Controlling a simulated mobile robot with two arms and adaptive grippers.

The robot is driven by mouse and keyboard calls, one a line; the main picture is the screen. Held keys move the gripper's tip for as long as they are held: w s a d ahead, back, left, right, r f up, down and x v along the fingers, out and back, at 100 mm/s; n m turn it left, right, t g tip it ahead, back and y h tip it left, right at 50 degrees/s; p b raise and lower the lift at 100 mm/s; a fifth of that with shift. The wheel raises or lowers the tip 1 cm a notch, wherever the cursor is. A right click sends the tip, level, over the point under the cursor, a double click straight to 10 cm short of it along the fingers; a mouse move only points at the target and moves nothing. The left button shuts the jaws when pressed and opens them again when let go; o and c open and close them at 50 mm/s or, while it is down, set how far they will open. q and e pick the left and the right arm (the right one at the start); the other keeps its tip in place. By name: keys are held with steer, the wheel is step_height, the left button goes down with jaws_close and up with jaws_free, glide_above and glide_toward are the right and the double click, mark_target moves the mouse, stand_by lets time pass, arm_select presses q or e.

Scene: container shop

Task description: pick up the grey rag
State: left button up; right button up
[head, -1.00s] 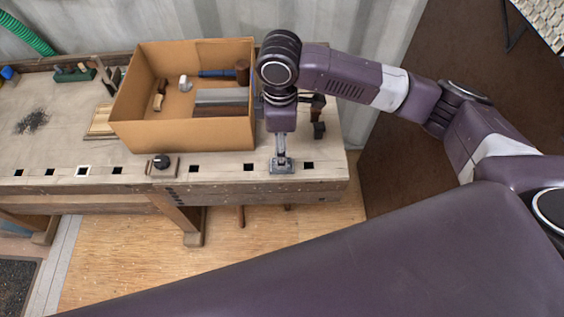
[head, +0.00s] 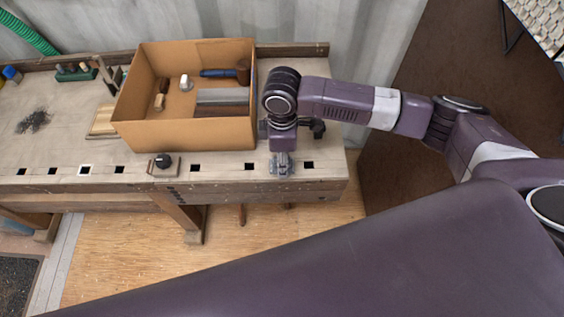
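I cannot make out a grey rag for certain. A grey, flat-topped item (head: 222,98) lies in the cardboard box, near its front right; whether it is cloth or a solid block I cannot tell. My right gripper (head: 283,168) points down at the front edge of the workbench, just right of the box and outside it. Its fingers are small and seen from above, so whether they are open, shut or holding something is unclear. My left gripper is not in view.
The open cardboard box (head: 185,134) on the workbench (head: 60,150) also holds a mallet (head: 242,72), a brush (head: 160,97) and a small white item (head: 185,82). A dark knob (head: 163,160) sits at the bench front. Bench space left of the box is mostly clear.

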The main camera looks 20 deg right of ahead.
steer(key=c, duration=0.6)
step_height(320, 180, up, 20)
steer(key=shift+r+b, duration=0.1)
steer(key=shift+b, duration=0.25)
